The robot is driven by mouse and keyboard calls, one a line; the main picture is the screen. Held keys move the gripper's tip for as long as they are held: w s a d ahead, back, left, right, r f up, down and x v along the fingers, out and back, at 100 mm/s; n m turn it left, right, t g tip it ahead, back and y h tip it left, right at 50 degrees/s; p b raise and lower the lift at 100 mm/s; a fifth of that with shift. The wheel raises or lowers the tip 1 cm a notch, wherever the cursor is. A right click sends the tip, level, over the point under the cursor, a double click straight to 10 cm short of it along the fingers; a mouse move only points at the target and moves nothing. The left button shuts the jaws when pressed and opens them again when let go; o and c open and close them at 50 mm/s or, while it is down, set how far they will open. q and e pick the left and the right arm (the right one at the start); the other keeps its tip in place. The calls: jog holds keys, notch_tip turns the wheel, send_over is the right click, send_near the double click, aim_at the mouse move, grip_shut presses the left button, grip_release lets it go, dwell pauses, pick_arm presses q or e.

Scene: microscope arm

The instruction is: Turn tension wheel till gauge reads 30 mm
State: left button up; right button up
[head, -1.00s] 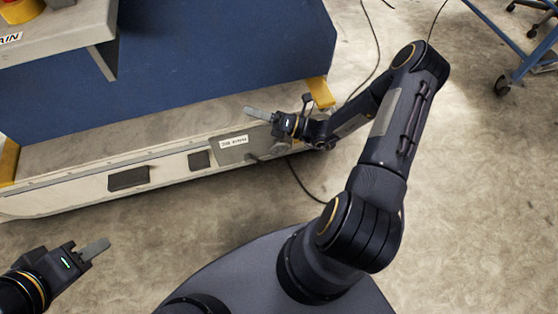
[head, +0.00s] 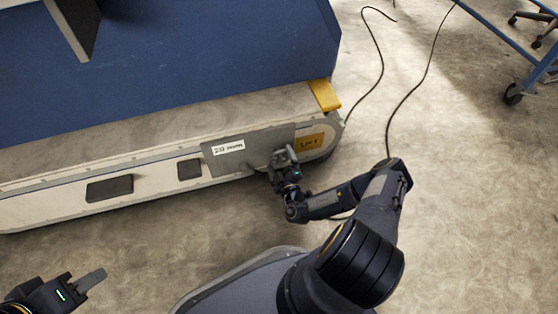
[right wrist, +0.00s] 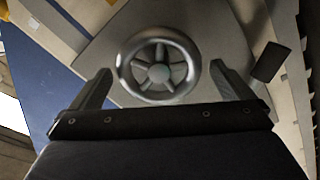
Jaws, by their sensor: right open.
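The tension wheel (right wrist: 159,70) is a small metal handwheel with several spokes and a central hub. It sits on a grey plate (right wrist: 205,20) and shows between the fingers of my right gripper (right wrist: 160,82) in the right wrist view. The fingers are open, one on each side of the rim, with visible gaps. In the head view my right gripper (head: 283,158) is at the plate on the machine's side and mostly hides the wheel. A white label (head: 228,147) with dark print is beside it; I cannot read it as a gauge. My left gripper (head: 92,280) is at the lower left, away from the machine, its jaw gap unclear.
The long machine base (head: 60,205) has dark pads (head: 110,188) on its side and a yellow LIFT plate (head: 311,142) right of the wheel. A blue panel (head: 180,60) rises behind.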

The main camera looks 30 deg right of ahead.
jog(key=shift+x, duration=0.9)
jog(key=c, duration=0.9)
jog(key=shift+c, duration=0.2)
